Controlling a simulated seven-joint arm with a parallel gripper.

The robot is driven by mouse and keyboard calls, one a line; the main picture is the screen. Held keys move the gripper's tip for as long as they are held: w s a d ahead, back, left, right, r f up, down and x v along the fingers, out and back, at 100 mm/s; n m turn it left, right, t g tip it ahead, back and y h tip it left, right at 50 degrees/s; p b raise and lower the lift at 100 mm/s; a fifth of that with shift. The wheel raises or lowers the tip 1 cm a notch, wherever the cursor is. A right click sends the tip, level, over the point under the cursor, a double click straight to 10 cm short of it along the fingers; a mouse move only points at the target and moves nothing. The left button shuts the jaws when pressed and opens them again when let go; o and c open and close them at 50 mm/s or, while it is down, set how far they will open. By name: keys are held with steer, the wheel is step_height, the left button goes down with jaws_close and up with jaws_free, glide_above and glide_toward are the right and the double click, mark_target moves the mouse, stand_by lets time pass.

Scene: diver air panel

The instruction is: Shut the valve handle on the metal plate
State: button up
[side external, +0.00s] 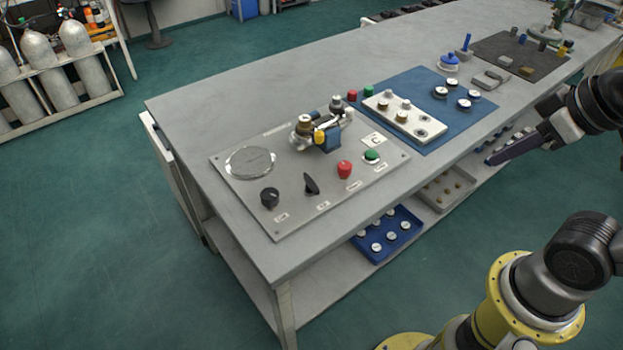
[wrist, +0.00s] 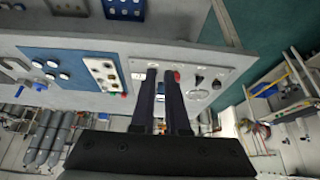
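A metal plate (side external: 305,163) lies on the grey bench, with a brass-and-steel valve assembly (side external: 305,126) on a blue block at its back. A yellow-tipped part (side external: 319,137) is on that assembly. Along the plate's front are a round black knob (side external: 270,198), a black lever-like handle (side external: 311,185), a red knob (side external: 344,169) and a green button (side external: 371,156). I cannot tell which part is the valve handle, or its setting. My gripper (wrist: 159,73) is open and empty. In the side view it is at the right, well away from the plate. Its fingers hide the valve assembly in the wrist view.
A blue mat (side external: 440,120) with a white valve block (side external: 404,116) and several gauges lies right of the plate. A dark mat (side external: 510,55) with small parts is farther back. The bench's left strip is clear.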

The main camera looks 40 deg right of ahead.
steer(key=o, duration=0.5)
steer(key=shift+s+n, duration=0.1)
steer(key=shift+n, duration=0.6)
steer(key=o, duration=0.8)
steer(key=w+r+n, duration=0.1)
steer(key=w+r, duration=0.1)
steer(key=w+r+n, duration=0.1)
steer(key=r+n, duration=0.1)
steer(key=w+a+r+n, duration=0.1)
steer(key=w+r+n, duration=0.1)
steer(key=shift+w+r, duration=0.3)
steer(key=shift+r, duration=0.1)
steer(key=n+g, duration=0.6)
steer(key=n, duration=0.4)
glide_above(311, 181)
step_height(311, 181, down, 11)
step_height(311, 181, down, 13)
steer(key=shift+f, duration=0.1)
steer(key=c, duration=1.2)
